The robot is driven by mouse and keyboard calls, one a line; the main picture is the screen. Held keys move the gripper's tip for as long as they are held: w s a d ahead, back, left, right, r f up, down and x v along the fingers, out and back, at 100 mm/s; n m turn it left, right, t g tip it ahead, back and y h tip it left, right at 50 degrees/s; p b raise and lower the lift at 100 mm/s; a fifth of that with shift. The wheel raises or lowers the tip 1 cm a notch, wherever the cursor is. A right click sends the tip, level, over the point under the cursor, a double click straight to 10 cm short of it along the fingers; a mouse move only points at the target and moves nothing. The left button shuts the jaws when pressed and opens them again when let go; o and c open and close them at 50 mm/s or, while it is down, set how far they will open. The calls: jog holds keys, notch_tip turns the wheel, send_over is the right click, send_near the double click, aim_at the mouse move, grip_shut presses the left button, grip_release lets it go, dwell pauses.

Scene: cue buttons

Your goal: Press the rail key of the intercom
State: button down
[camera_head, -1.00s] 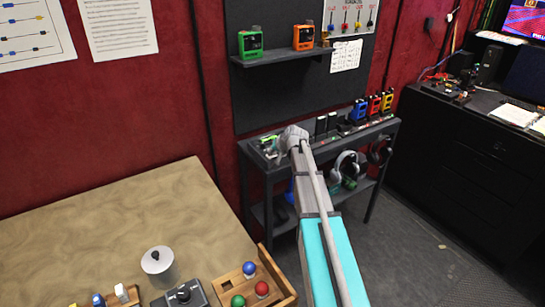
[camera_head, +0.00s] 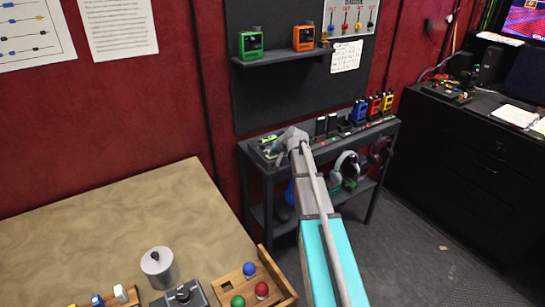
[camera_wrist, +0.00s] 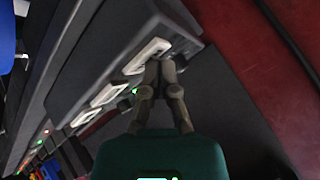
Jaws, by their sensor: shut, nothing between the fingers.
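In the wrist view a dark grey box-like unit, seemingly the intercom (camera_wrist: 95,50), fills the upper left. A row of pale keys runs along its face: one right by my fingertips (camera_wrist: 148,55), a middle one (camera_wrist: 107,95) and a lower one (camera_wrist: 84,118). Key labels cannot be read, so I cannot tell which is the rail key. My gripper (camera_wrist: 160,66) is shut and empty, its tips at the end of the nearest key. Whether they touch it is unclear. In the head view my arm reaches the left end of the dark side table, and the fingertips are hard to make out.
The dark side table (camera_head: 284,163) also bears blue, red and yellow devices (camera_head: 374,107). A headset (camera_head: 346,165) hangs below. Above is a shelf (camera_head: 282,58) with green and orange devices. A wooden tray (camera_head: 282,287) and a lidded metal pot (camera_head: 158,265) stand on the near table.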

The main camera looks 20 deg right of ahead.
jog(key=shift+f, duration=0.2)
jog(key=shift+r, duration=0.15)
dwell(0.4)
jog(key=shift+r+p, duration=0.7)
notch_tip(320, 180, up, 5)
jog(key=p, duration=0.5)
dwell(1.0)
